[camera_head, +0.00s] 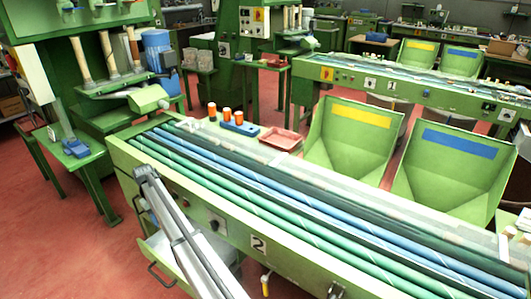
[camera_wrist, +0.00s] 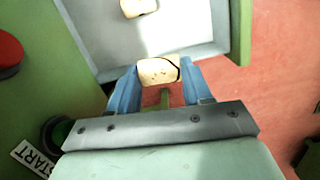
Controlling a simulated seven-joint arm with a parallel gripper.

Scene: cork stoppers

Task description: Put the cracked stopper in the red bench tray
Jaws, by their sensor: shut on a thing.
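In the wrist view my gripper (camera_wrist: 158,76) is shut on a pale cork stopper (camera_wrist: 157,70), held between its two blue fingers. A dark crack line runs along the right side of this stopper. Below and beyond it is a pale grey drawer (camera_wrist: 196,47), where another stopper (camera_wrist: 138,7) lies, partly cut off by the frame top. In the head view the red bench tray (camera_head: 281,138) sits on the far side of the green bench and looks empty. I cannot make out my gripper or the held stopper in the head view.
In the head view the open drawer (camera_head: 160,248) juts from the bench front. A blue block (camera_head: 240,128) and orange-topped items (camera_head: 226,114) stand left of the tray. Green bins (camera_head: 352,140) stand right of it. Blue and green tubes (camera_head: 300,205) run along the bench.

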